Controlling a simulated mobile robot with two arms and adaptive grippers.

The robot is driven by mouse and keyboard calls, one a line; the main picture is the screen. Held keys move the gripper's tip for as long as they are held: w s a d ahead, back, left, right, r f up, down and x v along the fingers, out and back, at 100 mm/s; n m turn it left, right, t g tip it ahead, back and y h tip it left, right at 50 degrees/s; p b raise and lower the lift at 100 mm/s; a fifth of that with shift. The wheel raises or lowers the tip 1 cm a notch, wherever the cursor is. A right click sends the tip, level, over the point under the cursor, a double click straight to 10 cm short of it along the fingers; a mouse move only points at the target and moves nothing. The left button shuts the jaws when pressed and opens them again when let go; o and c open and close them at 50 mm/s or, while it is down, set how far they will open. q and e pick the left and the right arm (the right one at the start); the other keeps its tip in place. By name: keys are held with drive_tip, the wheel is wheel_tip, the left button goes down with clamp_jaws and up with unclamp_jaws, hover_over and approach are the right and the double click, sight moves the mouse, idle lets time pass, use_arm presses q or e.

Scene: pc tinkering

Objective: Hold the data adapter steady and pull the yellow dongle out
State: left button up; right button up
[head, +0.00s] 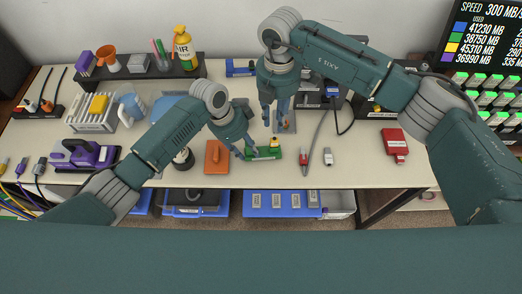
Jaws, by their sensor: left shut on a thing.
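The data adapter (264,154), a small green piece, lies near the front middle of the table. The yellow dongle (275,142) shows at its right end, small in the picture; I cannot see how deep it sits. My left gripper (247,155) comes in from the left and is shut on the adapter's left part, its fingers hiding some of it. My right gripper (273,120) hangs above and behind the dongle, fingers pointing down and apart, with nothing seen between them. It is not touching the dongle.
An orange block (216,157) lies just left of the adapter. Cable ends (328,157) lie to the right, and a red drive (395,144) lies farther right. The table between the cables and red drive is clear.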

sight(275, 139)
drive_tip(key=m, duration=0.4)
drive_tip(key=shift+f+m, duration=0.3)
drive_tip(key=shift+f, duration=0.05)
drive_tip(key=shift+f+m, duration=0.25)
drive_tip(key=shift+m, duration=0.05)
drive_tip(key=shift+s+f, duration=0.15)
drive_tip(key=shift+f, duration=2.05)
drive_tip(key=shift+s+f, duration=0.15)
drive_tip(key=shift+f, duration=2)
clamp_jaws()
drive_tip(key=shift+o, duration=2.3)
unclamp_jaws()
drive_tip(key=shift+r, duration=0.1)
